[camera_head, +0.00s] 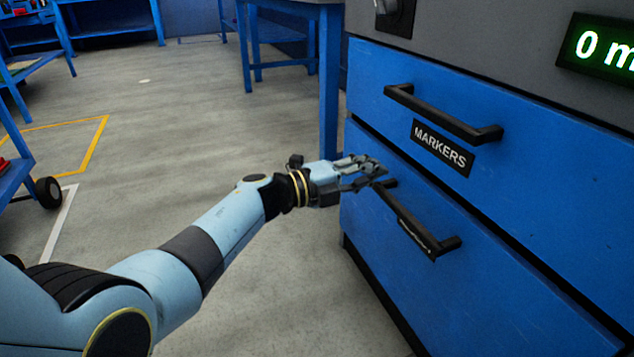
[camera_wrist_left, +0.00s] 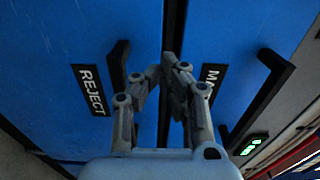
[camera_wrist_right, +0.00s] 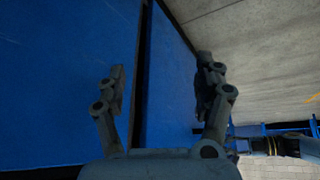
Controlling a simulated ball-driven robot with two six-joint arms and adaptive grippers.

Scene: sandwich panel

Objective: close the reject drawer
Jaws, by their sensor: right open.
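The reject drawer (camera_head: 375,235) is the lower blue drawer in the head view. Its black handle (camera_head: 418,228) covers most of its label there. In the left wrist view the REJECT label (camera_wrist_left: 90,90) is readable beside the handle (camera_wrist_left: 119,65). My left gripper (camera_head: 382,172) is at the far end of that handle, its fingertips close together with nothing seen between them. I cannot tell whether it touches the drawer. My right gripper (camera_wrist_right: 161,68) shows only in its wrist view, open and empty before blue panels with a dark gap between them.
The MARKERS drawer (camera_head: 520,150) with its black handle (camera_head: 440,115) is directly above. A lit green display (camera_head: 603,48) is on the grey upper cabinet. A blue table (camera_head: 328,90) stands behind, and a wheeled blue cart (camera_head: 15,170) at left. The floor between is clear.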

